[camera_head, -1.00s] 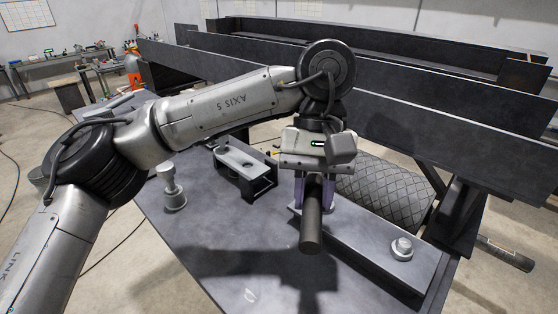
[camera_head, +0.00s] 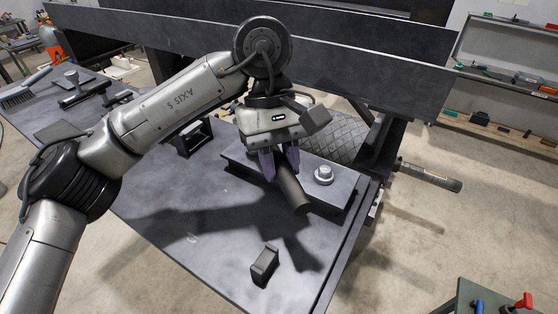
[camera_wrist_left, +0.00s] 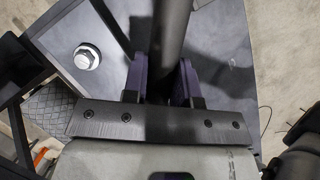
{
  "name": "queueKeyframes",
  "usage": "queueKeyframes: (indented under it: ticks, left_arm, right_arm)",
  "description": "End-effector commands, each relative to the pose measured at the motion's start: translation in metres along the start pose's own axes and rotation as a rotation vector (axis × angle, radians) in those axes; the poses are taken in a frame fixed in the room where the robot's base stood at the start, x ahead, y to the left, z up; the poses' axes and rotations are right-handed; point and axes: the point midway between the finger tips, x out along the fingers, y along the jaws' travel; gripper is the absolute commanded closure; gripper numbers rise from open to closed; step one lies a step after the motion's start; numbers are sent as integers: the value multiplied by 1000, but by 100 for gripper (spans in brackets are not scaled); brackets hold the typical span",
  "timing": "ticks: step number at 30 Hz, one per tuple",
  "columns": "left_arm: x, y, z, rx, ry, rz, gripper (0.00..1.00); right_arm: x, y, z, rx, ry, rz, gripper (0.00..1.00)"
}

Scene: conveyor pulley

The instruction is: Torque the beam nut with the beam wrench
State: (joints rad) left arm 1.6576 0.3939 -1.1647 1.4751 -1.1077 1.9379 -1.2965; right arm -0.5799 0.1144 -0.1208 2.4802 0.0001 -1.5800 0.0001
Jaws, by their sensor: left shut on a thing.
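My left gripper (camera_head: 280,160) is shut on the dark round bar of the beam wrench (camera_head: 291,194), just above the table. The bar points down and right in the head view, and it also shows between the purple fingers in the left wrist view (camera_wrist_left: 172,30). The far end of the wrench is hidden by the gripper. The beam nut (camera_head: 323,175) is a light grey hex nut with a washer on a dark flat beam (camera_head: 345,190), to the right of the gripper. It shows at upper left in the left wrist view (camera_wrist_left: 87,57). The wrench is apart from it.
A small dark block (camera_head: 264,265) stands near the table's front edge. A dark bracket (camera_head: 192,137) stands behind my arm. Large dark beams (camera_head: 350,60) and a patterned belt (camera_head: 335,140) lie behind. The table's (camera_head: 200,255) front left is mostly bare.

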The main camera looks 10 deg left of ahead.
Motion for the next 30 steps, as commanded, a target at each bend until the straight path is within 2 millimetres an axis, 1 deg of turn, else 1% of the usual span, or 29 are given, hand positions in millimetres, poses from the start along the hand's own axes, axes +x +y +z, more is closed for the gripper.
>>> queueKeyframes:
  ticks: [5, 9, 14, 18, 24, 30]
  left_arm:
    - [-1, 15, -1, -88, 0, 40, 100]
    - [-3, 37, -3, -230, 0, 97, 100]
    - [-7, 65, -12, -416, 1, 174, 100]
    - [-13, 86, -24, -578, 1, 241, 100]
    - [-22, 111, -45, -787, 2, 328, 100]
    - [-29, 125, -64, -944, 2, 391, 100]
  right_arm:
    - [1, 0, 0, 0, 0, 0, 17]
    - [1, 0, 0, -2, 0, 1, 17]
    - [-2, 2, 0, -6, -1, 5, 17]
    - [-7, 3, -2, -9, -1, 8, 17]
    - [-14, 4, -4, -9, -1, 8, 17]
    - [-21, 3, -6, -7, -1, 7, 17]
